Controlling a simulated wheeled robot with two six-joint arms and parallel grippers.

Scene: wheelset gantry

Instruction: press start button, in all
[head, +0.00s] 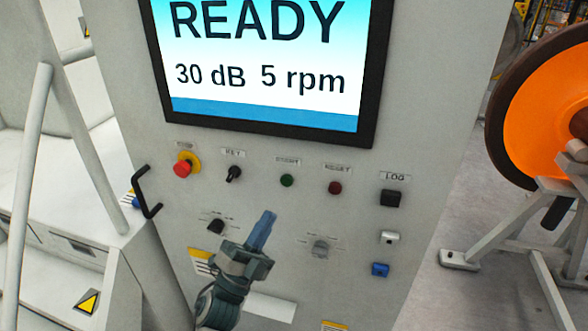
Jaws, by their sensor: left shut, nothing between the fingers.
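The green start button (287,181) sits on the cabinet's front panel under the screen, between the black key switch (233,174) and the dark red reset button (334,188). My left gripper (267,217) is in front of the panel, below and slightly left of the start button. Its fingers are together and empty, pointing up toward the panel. In the picture the fingertips are apart from the button. The screen (270,60) reads READY, 30 dB, 5 rpm. My right gripper is not in view.
A red stop button (182,168) on a yellow base is at the panel's left. A black handle (147,192) sticks out at the left edge. A rotary knob (320,249) and black LOG button (391,198) are at right. An orange wheel (545,115) stands beyond.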

